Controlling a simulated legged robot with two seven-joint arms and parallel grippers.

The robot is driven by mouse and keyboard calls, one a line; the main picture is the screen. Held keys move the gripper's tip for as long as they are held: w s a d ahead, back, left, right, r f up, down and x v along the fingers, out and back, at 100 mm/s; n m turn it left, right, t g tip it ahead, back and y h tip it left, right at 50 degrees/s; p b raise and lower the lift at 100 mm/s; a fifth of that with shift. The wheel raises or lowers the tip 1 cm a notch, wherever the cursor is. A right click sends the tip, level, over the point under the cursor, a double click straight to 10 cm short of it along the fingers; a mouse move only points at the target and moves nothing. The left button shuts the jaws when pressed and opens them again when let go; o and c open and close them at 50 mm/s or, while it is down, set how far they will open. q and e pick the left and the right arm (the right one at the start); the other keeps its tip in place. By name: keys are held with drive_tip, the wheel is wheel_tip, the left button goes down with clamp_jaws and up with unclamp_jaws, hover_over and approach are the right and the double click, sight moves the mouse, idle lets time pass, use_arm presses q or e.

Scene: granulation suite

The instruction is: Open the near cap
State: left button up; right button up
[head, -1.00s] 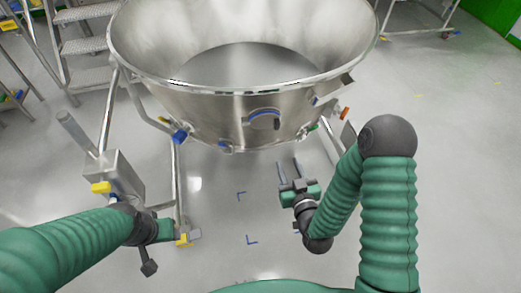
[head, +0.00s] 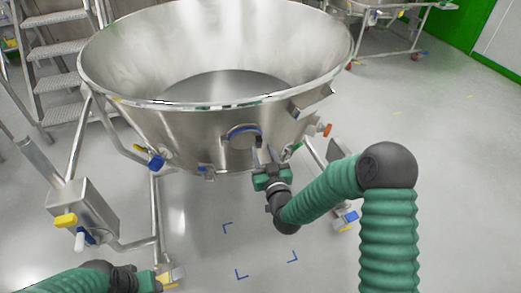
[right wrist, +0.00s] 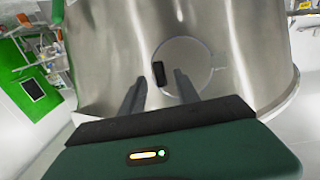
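A steel bowl-shaped vessel (head: 140,118) stands ahead of me. The near cap (head: 238,141) is a round disc on its front wall, with a dark blue arc along its top edge. My right gripper (head: 264,151) is open and empty, with its fingers pointing at the wall by the cap's lower right. In the right wrist view the cap (right wrist: 200,60) is a round outline with a small black piece at its left, between the open fingers (right wrist: 160,90). I cannot tell whether a finger touches it. My left gripper (head: 165,279) is at the bottom left, partly out of view.
The vessel's tubular frame (head: 155,210) has a box with a yellow knob (head: 65,221) at left. Blue fittings (head: 156,162) and an orange-ended fitting (head: 327,130) stick out from the vessel. Steps (head: 58,80) stand behind left. The floor at right is clear.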

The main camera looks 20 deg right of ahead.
drive_tip(key=shift+w, duration=1.4)
clamp_jaws()
